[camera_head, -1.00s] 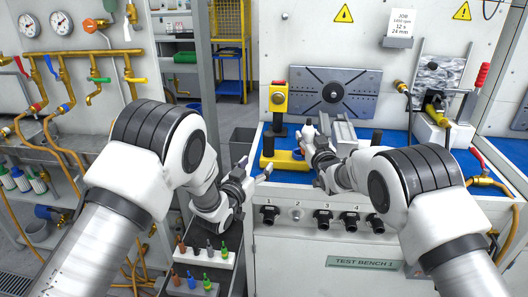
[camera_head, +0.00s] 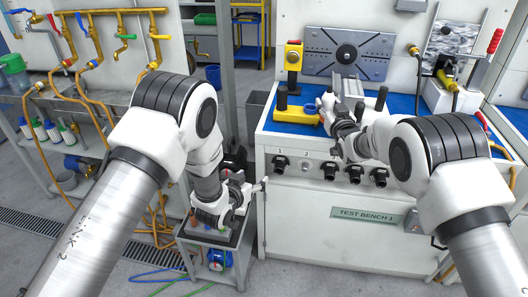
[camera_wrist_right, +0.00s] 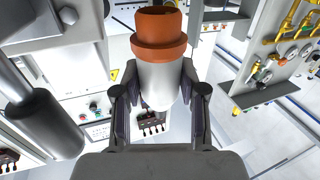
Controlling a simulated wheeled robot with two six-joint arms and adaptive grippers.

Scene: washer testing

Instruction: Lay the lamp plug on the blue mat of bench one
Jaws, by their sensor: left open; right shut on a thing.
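My right gripper (camera_head: 328,108) is over the front part of the blue mat (camera_head: 402,104) of bench one, beside a yellow fixture. In the right wrist view its fingers (camera_wrist_right: 157,108) are shut on a pale cylindrical plug with an orange-brown collar (camera_wrist_right: 159,45), which I take to be the lamp plug. In the head view the plug is mostly hidden, and I cannot tell whether it touches the mat. My left gripper (camera_head: 250,205) is open and empty, low beside the bench's left front corner, above a small cart.
The yellow fixture (camera_head: 297,115) and a red-topped yellow switch box (camera_head: 293,56) stand at the mat's left. Grey blocks and dark posts are near my right gripper. Black knobs (camera_head: 329,171) line the bench front. The small cart (camera_head: 208,262) stands left of the bench.

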